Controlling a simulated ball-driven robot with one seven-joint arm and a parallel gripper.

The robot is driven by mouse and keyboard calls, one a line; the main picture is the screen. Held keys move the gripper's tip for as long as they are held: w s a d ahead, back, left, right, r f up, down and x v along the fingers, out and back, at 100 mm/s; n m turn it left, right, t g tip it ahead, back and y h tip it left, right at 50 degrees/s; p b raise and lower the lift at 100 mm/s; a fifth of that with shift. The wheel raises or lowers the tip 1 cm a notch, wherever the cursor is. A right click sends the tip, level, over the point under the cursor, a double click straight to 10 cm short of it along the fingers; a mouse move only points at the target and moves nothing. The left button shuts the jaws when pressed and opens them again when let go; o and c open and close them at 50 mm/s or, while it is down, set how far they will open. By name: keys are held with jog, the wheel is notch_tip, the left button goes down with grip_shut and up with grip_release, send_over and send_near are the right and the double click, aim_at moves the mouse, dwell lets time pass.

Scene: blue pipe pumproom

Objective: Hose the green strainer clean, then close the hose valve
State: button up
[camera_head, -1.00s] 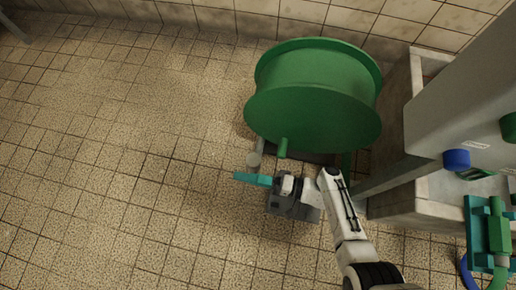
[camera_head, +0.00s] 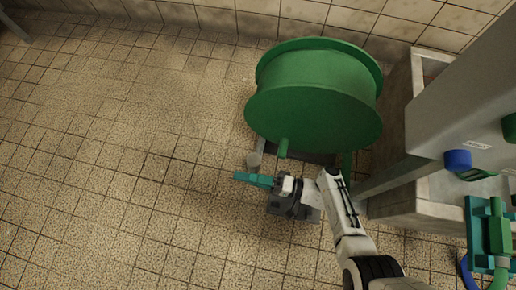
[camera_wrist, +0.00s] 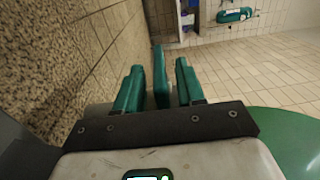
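A large green reel (camera_head: 313,115) stands by the wall in the head view, with a short green stub (camera_head: 283,148) on its front. A green flange-like part (camera_head: 498,235) on a teal frame is at the right edge; I cannot tell whether it is the strainer. No hose valve is clearly identifiable. My gripper (camera_head: 253,179) is low over the floor in front of the reel, pointing left. Its teal fingers also show in the wrist view (camera_wrist: 160,80), with gaps between the three teal pieces. I see no separate object held; their closure is unclear.
A grey cabinet (camera_head: 470,90) and a concrete basin (camera_head: 398,120) stand right of the reel. A blue knob (camera_head: 457,160) sticks out from the cabinet. The tiled floor (camera_head: 100,150) at the left is clear.

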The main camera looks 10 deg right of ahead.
jog(key=v, duration=0.6)
jog(key=shift+d+p, duration=0.1)
jog(key=shift+p, duration=0.2)
jog(key=shift+s+d+f, duration=0.1)
jog(key=shift+s+d, duration=0.2)
jog(key=shift+d, duration=0.35)
